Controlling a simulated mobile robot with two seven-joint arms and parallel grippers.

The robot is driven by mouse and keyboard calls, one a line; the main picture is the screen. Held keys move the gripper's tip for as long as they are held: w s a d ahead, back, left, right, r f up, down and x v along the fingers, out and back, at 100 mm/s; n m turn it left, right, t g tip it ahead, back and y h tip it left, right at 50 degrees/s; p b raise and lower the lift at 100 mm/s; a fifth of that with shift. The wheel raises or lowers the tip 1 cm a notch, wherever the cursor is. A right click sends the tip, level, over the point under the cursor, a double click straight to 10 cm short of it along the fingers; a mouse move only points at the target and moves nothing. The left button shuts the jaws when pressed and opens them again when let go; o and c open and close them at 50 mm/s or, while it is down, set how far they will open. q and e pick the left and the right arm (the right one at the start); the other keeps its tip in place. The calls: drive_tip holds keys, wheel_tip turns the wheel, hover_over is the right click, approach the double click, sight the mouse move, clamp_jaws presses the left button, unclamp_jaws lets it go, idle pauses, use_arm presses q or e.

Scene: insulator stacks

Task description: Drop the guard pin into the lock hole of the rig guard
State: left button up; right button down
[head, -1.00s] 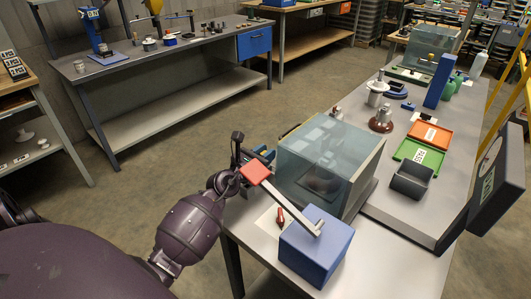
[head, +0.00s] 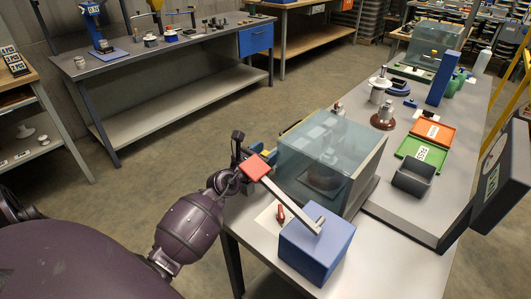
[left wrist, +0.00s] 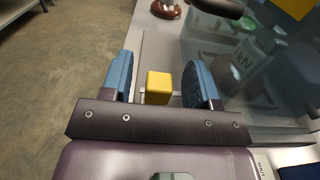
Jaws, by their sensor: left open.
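The rig guard (head: 330,150) is a clear, bluish box on the near end of the right bench in the head view. My left gripper (head: 258,158) is at its left side, partly hidden behind a red-ended lever. In the left wrist view the gripper (left wrist: 160,88) is open, with its two blue fingers apart. A yellow block (left wrist: 158,88) stands between them, with a visible gap to the right finger. It may be the guard pin's head; I cannot tell. The lock hole cannot be made out. My right gripper is not in view.
A blue box (head: 316,250) with a grey lever ending in a red pad (head: 255,168) stands in front of the guard. A small red item (head: 281,213) lies beside it. A dark bin (head: 413,180) and green tray (head: 424,153) are to the right. Floor left of the bench is clear.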

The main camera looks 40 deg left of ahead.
sight(263, 155)
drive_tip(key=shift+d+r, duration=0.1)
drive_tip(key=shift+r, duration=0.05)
use_arm(q)
drive_tip(key=s, duration=0.4)
drive_tip(key=shift+a, duration=0.2)
drive_tip(key=s, duration=0.5)
drive_tip(key=shift+a, duration=0.2)
drive_tip(key=shift+s, duration=0.9)
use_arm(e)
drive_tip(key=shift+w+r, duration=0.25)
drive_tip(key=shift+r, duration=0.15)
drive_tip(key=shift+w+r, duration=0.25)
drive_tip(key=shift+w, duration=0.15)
